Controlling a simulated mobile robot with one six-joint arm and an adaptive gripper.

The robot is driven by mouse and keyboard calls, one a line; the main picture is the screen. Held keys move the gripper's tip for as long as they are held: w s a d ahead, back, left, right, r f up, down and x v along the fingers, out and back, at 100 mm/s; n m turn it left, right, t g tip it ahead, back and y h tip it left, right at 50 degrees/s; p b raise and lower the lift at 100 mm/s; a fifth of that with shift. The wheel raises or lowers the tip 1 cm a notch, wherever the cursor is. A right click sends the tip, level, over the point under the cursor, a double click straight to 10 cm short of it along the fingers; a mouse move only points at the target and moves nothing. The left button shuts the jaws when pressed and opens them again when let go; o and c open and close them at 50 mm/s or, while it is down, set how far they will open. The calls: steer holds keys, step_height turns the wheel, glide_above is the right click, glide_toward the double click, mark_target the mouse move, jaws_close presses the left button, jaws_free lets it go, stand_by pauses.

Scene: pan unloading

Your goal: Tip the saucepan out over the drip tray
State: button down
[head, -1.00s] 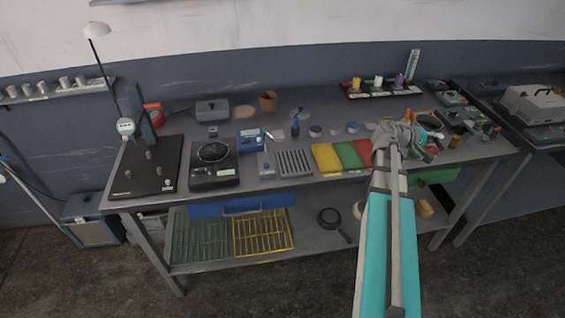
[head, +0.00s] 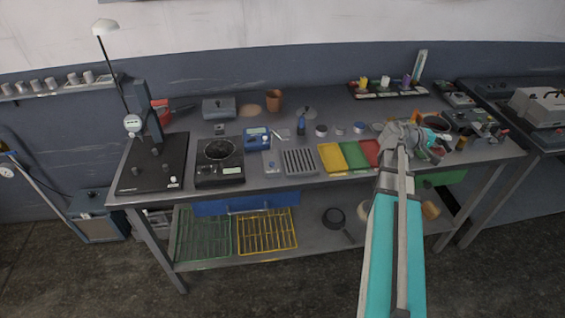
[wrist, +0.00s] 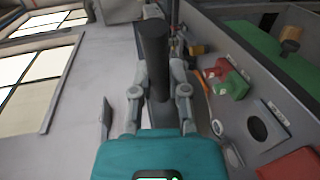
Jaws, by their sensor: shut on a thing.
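My gripper (head: 432,143) is at the right part of the bench, with its fingers closed around a dark cylindrical handle. In the wrist view the handle (wrist: 154,55) stands between the two fingers. A dark round vessel, which looks like the saucepan (head: 460,119), shows just beyond the gripper in the head view. Its contents cannot be made out, and its join to the handle is not clear. A grey slotted tray, apparently the drip tray (head: 299,161), lies near the bench's front edge, left of the gripper and well apart from it.
Yellow (head: 331,157), green (head: 354,155) and red trays lie between the slotted tray and my arm. A black scale-like device (head: 220,174) and a blue meter (head: 257,138) stand further left. Small tools crowd the bench's right end. A black pan (head: 334,216) is on the lower shelf.

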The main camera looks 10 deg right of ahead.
steer(key=shift+r, duration=0.1)
step_height(320, 180, up, 12)
steer(key=p, duration=1.2)
